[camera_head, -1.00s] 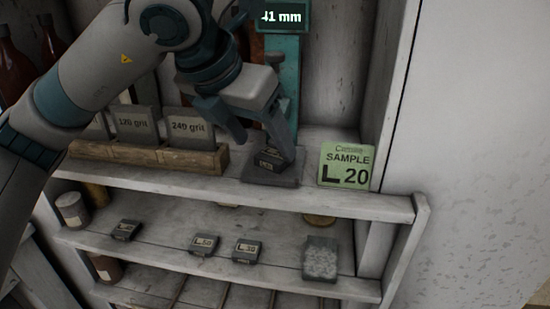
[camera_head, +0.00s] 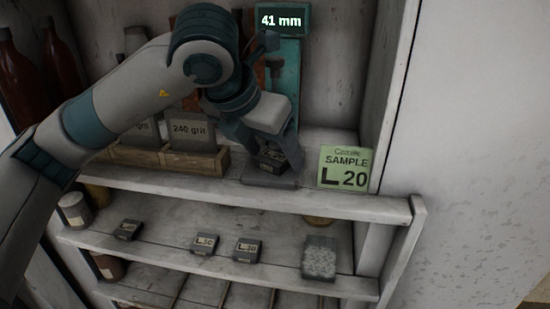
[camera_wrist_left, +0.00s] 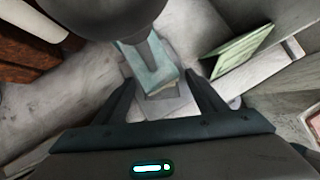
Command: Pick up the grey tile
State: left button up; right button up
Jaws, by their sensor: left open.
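A small dark grey tile (camera_head: 272,156) with a pale label sits on the flat dark base (camera_head: 258,179) of the teal gauge, on the upper shelf. My left gripper (camera_head: 267,150) is open, its fingers pointing down on either side of the tile, partly hiding it. I cannot tell whether they touch it. In the left wrist view my open left gripper (camera_wrist_left: 164,92) has a grey surface and the teal gauge column (camera_wrist_left: 150,68) between and beyond its fingers. My right gripper is not in view.
A green SAMPLE L 20 card (camera_head: 345,168) stands just right of the gauge. A wooden rack (camera_head: 185,160) with grit plates is left. The gauge display (camera_head: 282,20) reads 41 mm. Several small labelled tiles, including one (camera_head: 247,250), and a speckled block (camera_head: 320,258) lie below.

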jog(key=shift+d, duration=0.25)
pick_arm(q)
jog(key=c, duration=1.4)
jog(key=shift+o, duration=0.2)
jog(key=shift+a+r, duration=0.1)
jog(key=shift+r, duration=0.1)
